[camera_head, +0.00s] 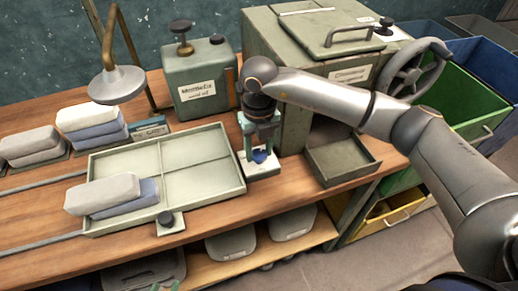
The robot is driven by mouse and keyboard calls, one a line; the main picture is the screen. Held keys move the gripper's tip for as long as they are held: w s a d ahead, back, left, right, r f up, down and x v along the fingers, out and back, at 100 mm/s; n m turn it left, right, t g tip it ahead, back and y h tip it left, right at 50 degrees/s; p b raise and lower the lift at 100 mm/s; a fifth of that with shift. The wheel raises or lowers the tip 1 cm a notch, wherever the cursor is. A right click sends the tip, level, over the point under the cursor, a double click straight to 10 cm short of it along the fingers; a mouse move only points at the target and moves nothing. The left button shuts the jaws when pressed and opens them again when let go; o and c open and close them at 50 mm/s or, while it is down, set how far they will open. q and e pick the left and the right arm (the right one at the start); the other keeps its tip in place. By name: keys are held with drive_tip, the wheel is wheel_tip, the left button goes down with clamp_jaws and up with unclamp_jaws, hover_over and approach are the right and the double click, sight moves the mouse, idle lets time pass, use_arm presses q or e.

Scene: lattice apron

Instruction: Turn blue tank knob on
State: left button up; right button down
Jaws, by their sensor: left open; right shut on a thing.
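The blue knob (259,156) sits on a small white plate (263,170) on the wooden bench, to the right of the divided tray. My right gripper (259,146) comes down over it from above, with its fingers shut on the knob. The fingers partly hide the knob, and I cannot read its turn position. My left gripper (165,287) shows only as greenish fingertips at the bottom edge, open and apart from the bench things.
A pale divided tray (205,150) holds grey and blue blocks. A small dark knob (168,221) is at its front edge. A labelled canister (200,80) and a large green-grey tank with a handwheel (412,70) stand behind. An open box (340,165) is at right.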

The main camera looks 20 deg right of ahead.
sight(259, 154)
drive_tip(key=shift+m, duration=0.3)
drive_tip(key=shift+c, duration=1.7)
unclamp_jaws()
wheel_tip(259, 154, up, 13)
drive_tip(key=b, duration=0.1)
drive_tip(key=shift+f, duration=0.2)
drive_tip(key=shift+f, duration=0.1)
